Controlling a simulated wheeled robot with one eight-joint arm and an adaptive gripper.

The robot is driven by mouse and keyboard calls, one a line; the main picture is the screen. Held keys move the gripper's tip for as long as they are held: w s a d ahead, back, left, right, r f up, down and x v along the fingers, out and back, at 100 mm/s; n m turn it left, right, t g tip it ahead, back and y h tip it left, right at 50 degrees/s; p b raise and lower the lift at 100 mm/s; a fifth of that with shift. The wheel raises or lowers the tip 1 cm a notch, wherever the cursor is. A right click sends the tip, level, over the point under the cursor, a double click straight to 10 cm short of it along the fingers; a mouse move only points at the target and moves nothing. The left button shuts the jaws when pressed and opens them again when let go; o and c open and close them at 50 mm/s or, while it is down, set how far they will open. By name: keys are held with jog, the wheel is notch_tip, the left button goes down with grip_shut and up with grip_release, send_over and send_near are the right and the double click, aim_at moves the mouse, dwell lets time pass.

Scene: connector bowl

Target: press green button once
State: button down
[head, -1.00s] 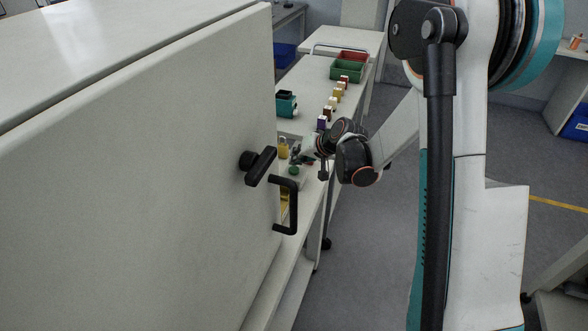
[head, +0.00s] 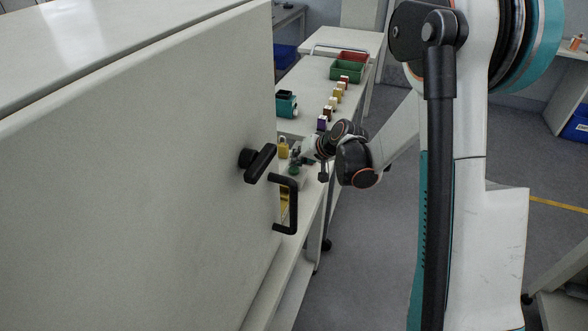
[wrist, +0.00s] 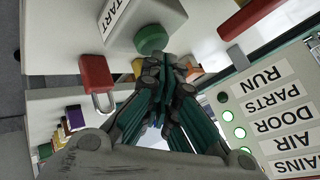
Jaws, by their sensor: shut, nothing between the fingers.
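The green button (wrist: 150,38) sits on a pale grey box (wrist: 158,15) marked START in the wrist view. It also shows small in the head view (head: 294,170), beside the cabinet's edge. My gripper (wrist: 167,64) is shut and empty, its fingertips right at the button's edge in the wrist view. I cannot tell whether they touch it or whether the button is pressed down. In the head view my gripper (head: 300,161) is over the button and partly covers it.
A red padlock (wrist: 96,75) is beside the button box. A label panel (wrist: 270,110) with lit green lamps is at right. A large white cabinet door (head: 140,170) with a black handle (head: 290,205) stands close left of my arm.

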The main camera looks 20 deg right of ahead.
jog(key=shift+f+b, duration=0.45)
jog(key=shift+f, duration=0.1)
dwell(0.4)
jog(key=shift+r, duration=0.2)
jog(key=shift+r+p, duration=0.6)
jog(key=shift+r, duration=0.15)
jog(key=shift+r+p, duration=1.55)
jog(key=shift+r, duration=0.95)
